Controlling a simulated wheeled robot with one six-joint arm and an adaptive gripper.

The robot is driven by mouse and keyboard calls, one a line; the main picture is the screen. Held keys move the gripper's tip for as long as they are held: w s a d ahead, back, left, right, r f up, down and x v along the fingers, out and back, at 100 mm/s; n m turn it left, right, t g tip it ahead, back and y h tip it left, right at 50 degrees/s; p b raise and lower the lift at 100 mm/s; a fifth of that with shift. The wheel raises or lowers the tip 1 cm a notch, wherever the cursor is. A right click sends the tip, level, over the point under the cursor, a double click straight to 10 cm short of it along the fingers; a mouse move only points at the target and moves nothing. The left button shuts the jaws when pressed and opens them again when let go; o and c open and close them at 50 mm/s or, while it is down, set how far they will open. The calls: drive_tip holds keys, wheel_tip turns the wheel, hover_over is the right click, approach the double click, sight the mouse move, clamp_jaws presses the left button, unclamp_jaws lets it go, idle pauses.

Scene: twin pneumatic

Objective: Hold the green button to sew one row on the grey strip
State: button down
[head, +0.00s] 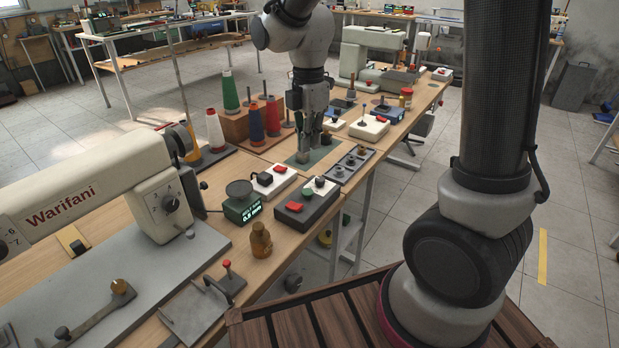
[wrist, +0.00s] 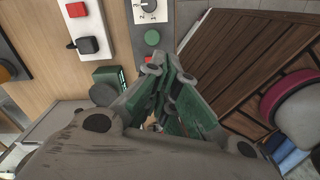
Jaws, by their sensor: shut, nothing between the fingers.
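The green button (wrist: 152,37) sits on a grey control box, between a white-faced dial (wrist: 149,5) and a red button (wrist: 153,57). In the head view this dark box (head: 290,222) stands near the bench's right edge; its red button (head: 295,207) shows clearly. My gripper (head: 304,155) is shut and empty, pointing down over a green mat behind the box. In the wrist view its fingertips (wrist: 155,66) appear beside the red button, partly overlapping it, with the green button clear of them. I cannot pick out the grey strip with certainty.
A cream sewing machine (head: 90,200) stands at the left on a grey plate. A green display box (head: 241,203), a brown bottle (head: 261,240) and a white switch box (head: 272,181) stand close to the control box. Thread cones (head: 256,122) stand behind.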

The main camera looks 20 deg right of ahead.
sight(307, 193)
drive_tip(key=shift+w+r+n, duration=0.1)
drive_tip(key=shift+w+n, duration=0.15)
drive_tip(key=shift+n, duration=0.75)
drive_tip(key=shift+w+n, duration=0.25)
drive_tip(key=shift+n, duration=0.75)
wheel_tip(307, 193, down, 14)
